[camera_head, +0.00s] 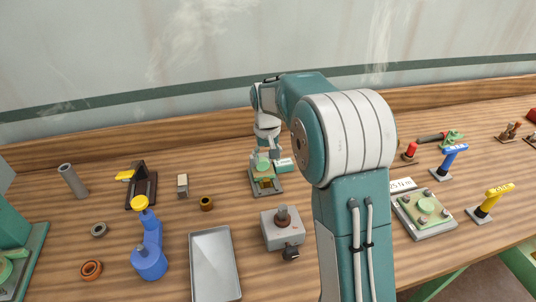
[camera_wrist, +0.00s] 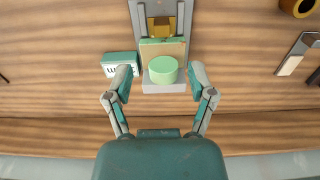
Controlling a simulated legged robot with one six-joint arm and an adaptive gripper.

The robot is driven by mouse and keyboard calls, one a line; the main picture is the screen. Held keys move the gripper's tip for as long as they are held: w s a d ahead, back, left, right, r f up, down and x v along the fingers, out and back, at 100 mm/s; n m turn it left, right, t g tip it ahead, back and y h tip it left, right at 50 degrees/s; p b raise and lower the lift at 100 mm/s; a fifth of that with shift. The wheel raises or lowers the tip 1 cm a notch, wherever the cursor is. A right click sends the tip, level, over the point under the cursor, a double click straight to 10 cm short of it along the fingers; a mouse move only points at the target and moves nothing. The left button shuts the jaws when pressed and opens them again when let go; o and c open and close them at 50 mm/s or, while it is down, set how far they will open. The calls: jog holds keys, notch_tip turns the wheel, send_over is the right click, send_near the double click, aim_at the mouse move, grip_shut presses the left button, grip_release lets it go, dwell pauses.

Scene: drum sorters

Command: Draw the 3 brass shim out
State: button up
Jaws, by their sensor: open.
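A small grey fixture (camera_head: 278,188) stands on the wooden bench, and it also shows in the wrist view (camera_wrist: 140,14). A brass-yellow piece (camera_wrist: 163,27) sits in its slot; whether it is a shim marked 3 cannot be read. A pale green round knob (camera_wrist: 163,70) sits on a block at the fixture's end toward my gripper. My gripper (camera_wrist: 160,76) is open and empty, its fingers appearing on either side of the knob and apart from it. In the head view my gripper (camera_head: 264,154) is above the fixture's far end.
A teal-and-white label block (camera_wrist: 121,60) stands beside the fixture, close to one finger. Blue (camera_head: 450,160) and yellow (camera_head: 490,200) T-handles stand right.

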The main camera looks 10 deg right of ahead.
aim_at(266, 180)
notch_tip(266, 180, down, 10)
jog(key=shift+a, duration=0.1)
jog(key=shift+s+a, duration=0.1)
grip_shut()
